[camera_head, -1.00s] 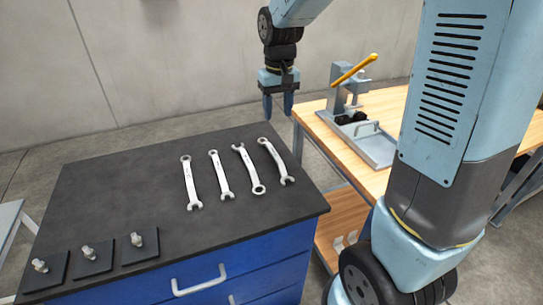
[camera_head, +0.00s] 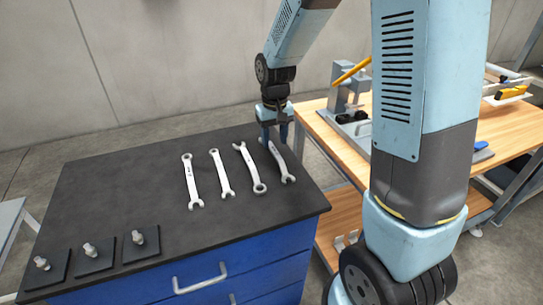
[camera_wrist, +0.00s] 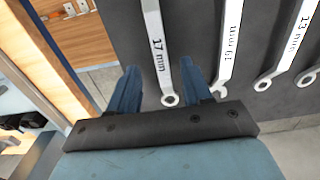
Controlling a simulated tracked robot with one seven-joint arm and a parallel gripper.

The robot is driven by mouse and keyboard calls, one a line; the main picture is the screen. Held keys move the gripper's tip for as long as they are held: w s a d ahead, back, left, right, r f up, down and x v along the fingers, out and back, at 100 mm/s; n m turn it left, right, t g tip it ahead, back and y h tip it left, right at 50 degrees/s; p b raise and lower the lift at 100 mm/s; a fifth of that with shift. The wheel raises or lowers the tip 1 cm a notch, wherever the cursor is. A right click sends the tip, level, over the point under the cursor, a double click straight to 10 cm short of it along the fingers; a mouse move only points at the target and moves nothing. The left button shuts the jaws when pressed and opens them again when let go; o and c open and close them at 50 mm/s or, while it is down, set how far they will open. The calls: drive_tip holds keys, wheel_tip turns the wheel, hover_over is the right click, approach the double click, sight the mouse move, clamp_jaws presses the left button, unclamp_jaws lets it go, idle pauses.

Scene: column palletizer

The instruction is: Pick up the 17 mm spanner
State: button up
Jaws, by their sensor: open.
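The 17 mm spanner (camera_head: 284,170) is the rightmost of the spanners on the dark bench top in the head view. Its "17 mm" label reads in the wrist view (camera_wrist: 157,50), where it is the leftmost. It lies flat, ring end at the far side and open jaw towards the front. My gripper (camera_head: 273,141) is open, pointing down at the ring end. In the wrist view the spanner shows between the two blue fingers (camera_wrist: 160,70), with nothing gripped. Whether the fingers touch the bench top or the spanner, I cannot tell.
Beside it lies a spanner (camera_head: 250,168) apparently marked 19 mm. Two more spanners (camera_head: 222,175) (camera_head: 192,182) lie further left. Several bolts on dark plates (camera_head: 91,252) stand at the bench's front left. A wooden table (camera_head: 325,128) with a press stands at right.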

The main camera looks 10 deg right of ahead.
sight(274, 151)
drive_tip(key=f, duration=0.5)
drive_tip(key=shift+s, duration=0.25)
clamp_jaws()
